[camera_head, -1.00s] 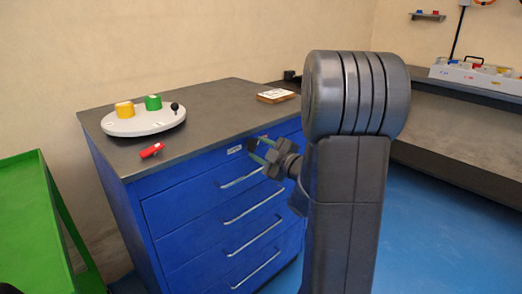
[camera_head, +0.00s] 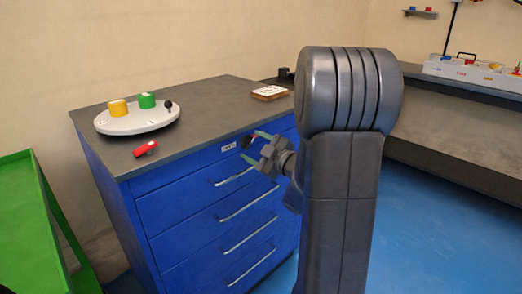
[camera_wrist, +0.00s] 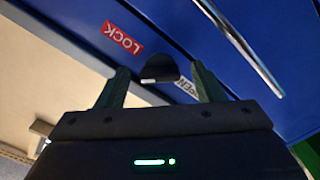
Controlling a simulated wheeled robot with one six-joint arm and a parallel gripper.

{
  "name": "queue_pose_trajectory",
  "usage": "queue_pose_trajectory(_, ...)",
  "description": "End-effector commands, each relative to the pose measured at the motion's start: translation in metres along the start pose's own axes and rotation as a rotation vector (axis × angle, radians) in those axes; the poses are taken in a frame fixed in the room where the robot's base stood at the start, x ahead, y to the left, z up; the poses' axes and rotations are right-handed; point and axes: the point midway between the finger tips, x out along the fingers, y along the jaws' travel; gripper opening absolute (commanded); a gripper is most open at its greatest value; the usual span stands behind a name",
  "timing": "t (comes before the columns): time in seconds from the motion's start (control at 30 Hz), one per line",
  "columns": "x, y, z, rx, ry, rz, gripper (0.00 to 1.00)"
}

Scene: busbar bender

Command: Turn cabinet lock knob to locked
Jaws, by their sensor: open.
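The lock knob (camera_wrist: 160,68) is a small dark knob on the blue cabinet front, with a pale mark on its lower edge in the wrist view. A red LOCK label (camera_wrist: 122,39) lies to its upper left and a white OPEN label (camera_wrist: 187,88), partly hidden by a finger, to its lower right. I cannot tell which label the knob points at. My gripper (camera_wrist: 160,72) is open, its green fingers on either side of the knob, contact unclear. In the head view my gripper (camera_head: 256,146) is at the cabinet's top drawer (camera_head: 190,180), right of a white label (camera_head: 228,147).
The cabinet top (camera_head: 205,110) holds a round white board (camera_head: 137,122) with yellow and green blocks, a red object (camera_head: 145,148) and a wooden-edged plate (camera_head: 269,93). Drawer handles (camera_head: 248,203) stick out below my gripper. A green cart (camera_head: 35,215) stands left; a grey bench (camera_head: 460,140) stands right.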

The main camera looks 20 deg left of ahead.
Motion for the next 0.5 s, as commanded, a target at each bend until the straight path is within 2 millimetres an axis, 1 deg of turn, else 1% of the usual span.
queue_pose_trajectory(0.07,-0.005,0.001,0.0,0.0,-0.001,0.001,0.62)
queue_pose_trajectory(0.17,-0.018,0.002,0.0,0.0,-0.003,0.003,0.62)
queue_pose_trajectory(0.5,-0.082,0.002,0.0,0.0,-0.003,0.004,0.62)
